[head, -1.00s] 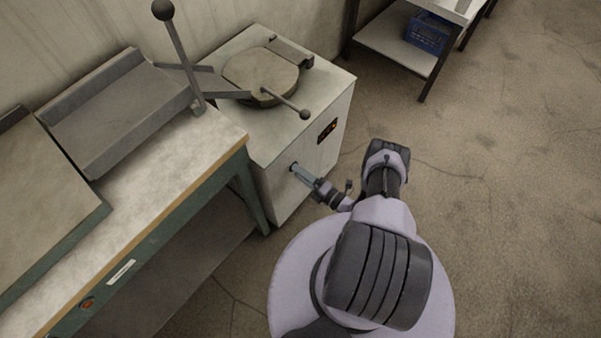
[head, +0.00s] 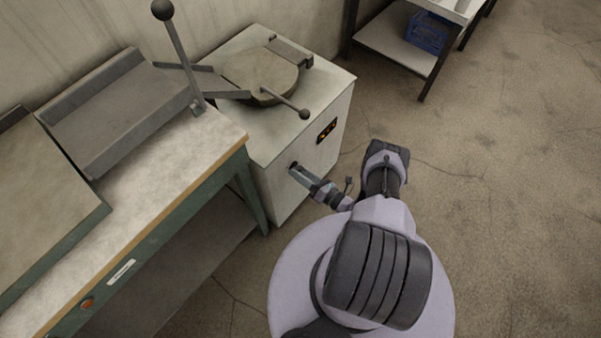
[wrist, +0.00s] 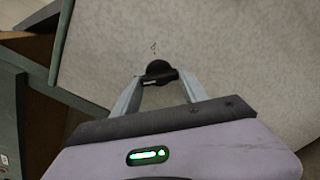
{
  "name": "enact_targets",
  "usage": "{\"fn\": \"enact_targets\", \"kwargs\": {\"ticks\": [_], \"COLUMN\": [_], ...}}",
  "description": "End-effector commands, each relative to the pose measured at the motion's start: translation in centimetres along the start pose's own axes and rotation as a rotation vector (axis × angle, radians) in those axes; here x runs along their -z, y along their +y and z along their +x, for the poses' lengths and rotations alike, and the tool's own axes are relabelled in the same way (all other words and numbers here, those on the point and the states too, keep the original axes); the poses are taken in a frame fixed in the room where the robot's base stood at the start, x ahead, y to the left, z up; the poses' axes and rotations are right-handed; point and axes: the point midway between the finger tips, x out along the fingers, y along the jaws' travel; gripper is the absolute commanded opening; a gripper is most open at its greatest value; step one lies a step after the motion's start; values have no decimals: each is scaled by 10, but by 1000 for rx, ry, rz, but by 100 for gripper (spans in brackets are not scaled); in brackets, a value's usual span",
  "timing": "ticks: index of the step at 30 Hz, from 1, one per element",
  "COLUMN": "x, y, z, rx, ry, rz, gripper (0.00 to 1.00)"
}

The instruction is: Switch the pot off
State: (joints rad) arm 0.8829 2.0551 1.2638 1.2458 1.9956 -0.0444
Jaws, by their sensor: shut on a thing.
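The pot (head: 262,76) is set in the top of a white cabinet (head: 285,140), with its round lid closed and a ball-ended handle lying across it. A small black knob (head: 294,168) is on the cabinet's front panel. In the wrist view the knob (wrist: 158,72) sits between my fingertips. My gripper (wrist: 157,80) is shut on the knob, and it also shows in the head view (head: 300,175) reaching the panel from the lower right. The knob's pointer position is hard to make out.
A dark display with orange marks (head: 327,131) is on the same panel. A shelf with a blue crate (head: 428,32) is at the back. Floor on the right is clear.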

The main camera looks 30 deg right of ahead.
Motion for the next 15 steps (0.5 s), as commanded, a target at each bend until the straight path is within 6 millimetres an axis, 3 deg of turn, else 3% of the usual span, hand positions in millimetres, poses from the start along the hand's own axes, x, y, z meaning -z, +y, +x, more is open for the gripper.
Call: {"fn": "enact_targets", "kwargs": {"ticks": [14,15], "x": [0,0], "y": [0,0], "z": [0,0], "rx": [1,1], "ry": [0,0], "rz": [-13,-13], "gripper": [10,53]}}
